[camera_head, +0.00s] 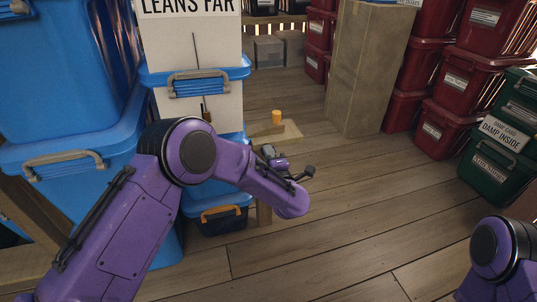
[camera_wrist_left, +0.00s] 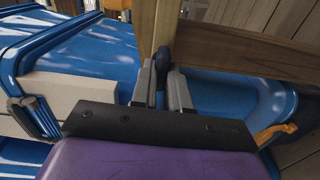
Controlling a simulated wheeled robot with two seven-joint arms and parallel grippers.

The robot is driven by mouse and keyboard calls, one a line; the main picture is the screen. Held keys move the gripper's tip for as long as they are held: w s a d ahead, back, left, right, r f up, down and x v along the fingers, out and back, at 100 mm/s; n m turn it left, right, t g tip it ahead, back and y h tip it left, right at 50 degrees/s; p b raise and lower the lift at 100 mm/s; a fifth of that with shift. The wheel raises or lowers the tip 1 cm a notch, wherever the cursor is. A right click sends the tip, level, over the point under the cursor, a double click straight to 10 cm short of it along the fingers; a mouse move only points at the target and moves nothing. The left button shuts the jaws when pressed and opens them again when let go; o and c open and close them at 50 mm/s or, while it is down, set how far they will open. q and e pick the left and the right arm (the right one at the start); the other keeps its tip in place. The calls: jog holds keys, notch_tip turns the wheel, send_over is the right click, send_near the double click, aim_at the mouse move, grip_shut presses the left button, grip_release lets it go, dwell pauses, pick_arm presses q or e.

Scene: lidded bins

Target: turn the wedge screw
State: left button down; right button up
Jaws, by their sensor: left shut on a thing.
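In the left wrist view, a dark rounded knob (camera_wrist_left: 164,58), which looks like the wedge screw's head, sits between the tips of my left gripper (camera_wrist_left: 161,76). The two grey fingers are shut on it, beside a wooden post and beam (camera_wrist_left: 225,48). In the head view my left gripper (camera_head: 269,152) is small and partly hidden by my purple forearm, near the end of a low wooden piece (camera_head: 290,131). An orange cylinder (camera_head: 277,117) stands on that piece. The screw cannot be made out in the head view. My right gripper is out of view; only a right arm joint shows.
Blue lidded bins (camera_head: 75,145) stack at the left, with a white panel (camera_head: 190,45) marked "LEANS FAR". Red bins (camera_head: 452,125) and a green bin (camera_head: 497,165) stand at the right. A tall tan box (camera_head: 365,70) is behind. The plank floor (camera_head: 350,230) is clear in the middle.

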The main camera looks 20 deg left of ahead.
pick_arm(q)
jog(key=shift+w+a+r+n, duration=0.1)
jog(key=shift+r+n, duration=0.1)
jog(key=shift+n, duration=0.2)
jog(key=c, duration=1.3)
grip_release()
jog(key=shift+o, duration=0.9)
jog(key=shift+f, duration=0.1)
jog(key=p+v, duration=0.3)
jog(key=v, duration=0.7)
